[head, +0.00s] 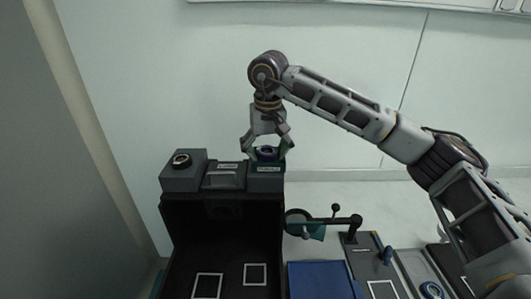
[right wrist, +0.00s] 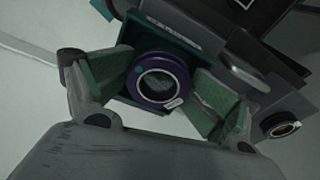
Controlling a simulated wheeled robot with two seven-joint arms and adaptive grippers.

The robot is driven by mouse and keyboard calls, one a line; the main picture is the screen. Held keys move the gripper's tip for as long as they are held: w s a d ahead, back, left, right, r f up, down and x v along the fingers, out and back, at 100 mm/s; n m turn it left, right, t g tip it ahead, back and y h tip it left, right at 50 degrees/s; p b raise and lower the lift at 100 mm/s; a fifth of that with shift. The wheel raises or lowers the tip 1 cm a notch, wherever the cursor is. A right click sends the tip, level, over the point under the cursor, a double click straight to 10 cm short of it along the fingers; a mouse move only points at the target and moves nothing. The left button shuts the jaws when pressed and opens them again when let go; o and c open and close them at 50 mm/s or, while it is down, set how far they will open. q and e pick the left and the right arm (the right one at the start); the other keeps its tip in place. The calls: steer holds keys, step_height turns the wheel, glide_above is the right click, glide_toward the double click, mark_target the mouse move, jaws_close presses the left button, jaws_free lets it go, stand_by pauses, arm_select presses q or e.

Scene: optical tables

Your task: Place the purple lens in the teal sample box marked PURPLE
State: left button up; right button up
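The purple lens (head: 266,152) is a dark purple ring with clear glass. It sits in the top of the teal sample box (head: 266,168), whose front label appears to read PURPLE. My right gripper (head: 267,149) is above the box with its fingers spread to either side of the lens. In the right wrist view, the lens (right wrist: 160,80) lies between the green finger pads, inside the teal box (right wrist: 127,47). The fingers look wider apart than the lens; whether a pad touches it is hard to tell. My left gripper is out of view.
Left of the teal box stand a grey labelled box (head: 225,176) and a grey box with a ring-shaped lens (head: 182,162) on top. In front are a dark table with white square outlines (head: 207,285), a blue panel (head: 325,280) and a black-handled fixture (head: 337,220).

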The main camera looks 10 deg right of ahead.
mark_target(267, 152)
steer(key=shift+w+r+p, duration=0.15)
steer(key=shift+r+p, duration=0.25)
steer(key=shift+r, duration=0.35)
step_height(267, 152, up, 12)
steer(key=s, duration=0.1)
steer(key=shift+s+f, duration=0.2)
steer(key=shift+s, duration=0.05)
